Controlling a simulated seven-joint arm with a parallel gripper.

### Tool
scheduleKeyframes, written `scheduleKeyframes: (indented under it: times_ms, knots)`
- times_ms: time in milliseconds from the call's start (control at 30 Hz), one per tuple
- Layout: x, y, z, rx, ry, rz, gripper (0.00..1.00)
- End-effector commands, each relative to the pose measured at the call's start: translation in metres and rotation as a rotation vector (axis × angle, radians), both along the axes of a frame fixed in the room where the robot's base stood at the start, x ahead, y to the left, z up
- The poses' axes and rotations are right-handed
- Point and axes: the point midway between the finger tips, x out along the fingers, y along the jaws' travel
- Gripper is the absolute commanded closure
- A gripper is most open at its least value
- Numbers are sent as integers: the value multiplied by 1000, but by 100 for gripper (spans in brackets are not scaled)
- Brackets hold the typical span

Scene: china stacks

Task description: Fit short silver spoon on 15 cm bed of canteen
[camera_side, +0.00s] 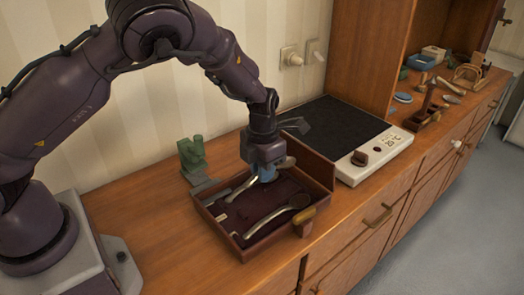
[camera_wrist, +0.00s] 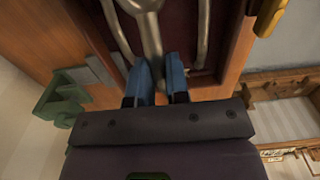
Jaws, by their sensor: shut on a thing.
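The canteen (camera_side: 318,190) is an open dark wooden case with dark red lining, its lid standing raised at the right. My gripper (camera_side: 267,175) is low over its back part, fingers pointing down. In the wrist view the blue fingers (camera_wrist: 160,78) are shut on a silver spoon (camera_wrist: 150,38), whose shaft runs up the picture between them. One silver piece (camera_wrist: 114,28) lies to its left and another (camera_wrist: 203,35) to its right. In the side view a long spoon (camera_side: 275,216) lies across the front of the lining. Whether the held spoon touches its bed is unclear.
A green stand (camera_side: 193,153) is behind the canteen with grey flat pieces beside it. A black-topped hotplate (camera_side: 345,130) stands close at the right. Small items crowd the far right cabinet top.

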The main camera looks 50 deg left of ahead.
Motion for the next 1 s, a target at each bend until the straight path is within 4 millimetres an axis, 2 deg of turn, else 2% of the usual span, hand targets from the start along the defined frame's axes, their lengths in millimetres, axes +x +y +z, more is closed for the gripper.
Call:
scheduleKeyframes:
  times_ms: [467,1000]
  knots:
    - [0,0,-6,0,0,-1,100]
    - [0,0,-51,0,1,-1,100]
